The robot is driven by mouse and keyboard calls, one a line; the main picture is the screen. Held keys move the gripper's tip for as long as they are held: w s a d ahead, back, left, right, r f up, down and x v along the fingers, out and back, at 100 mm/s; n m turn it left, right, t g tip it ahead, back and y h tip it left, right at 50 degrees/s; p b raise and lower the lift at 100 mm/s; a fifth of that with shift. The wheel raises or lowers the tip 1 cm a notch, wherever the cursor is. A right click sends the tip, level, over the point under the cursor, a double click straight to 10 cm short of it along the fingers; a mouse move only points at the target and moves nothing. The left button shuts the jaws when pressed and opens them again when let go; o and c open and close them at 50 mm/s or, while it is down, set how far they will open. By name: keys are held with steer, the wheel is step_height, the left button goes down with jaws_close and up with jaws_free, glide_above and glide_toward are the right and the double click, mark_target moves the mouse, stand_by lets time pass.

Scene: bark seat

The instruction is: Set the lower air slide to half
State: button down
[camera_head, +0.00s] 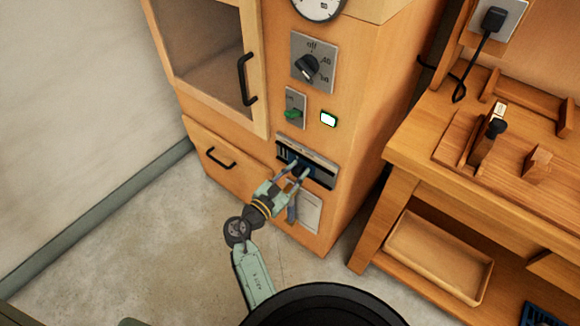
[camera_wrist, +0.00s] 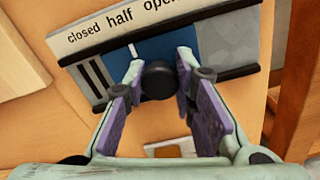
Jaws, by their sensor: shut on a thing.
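The lower air slide (camera_head: 321,181) is a dark-railed panel low on the wooden cabinet's front. In the wrist view its label strip (camera_wrist: 105,26) reads closed, half and open. Its blue sliding plate (camera_wrist: 125,62) carries a white mark (camera_wrist: 132,50), which stands about below the word half. Dark vent slots (camera_wrist: 92,82) show left of the plate, and grey panel lies to its right. My gripper (camera_wrist: 158,82) is shut on the plate's round black knob (camera_wrist: 158,80), a finger on each side. In the head view my gripper (camera_head: 296,168) reaches the panel and hides the knob.
Above the slide are a dial knob (camera_head: 307,68), a green switch (camera_head: 293,114) and a lit lamp (camera_head: 328,119). A door handle (camera_head: 246,79) and drawer handle (camera_head: 218,158) stick out at left. A wooden workbench (camera_head: 410,150) stands close on the right.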

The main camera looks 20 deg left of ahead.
steer(key=c, duration=1.3)
jaws_free()
steer(key=v, duration=1.2)
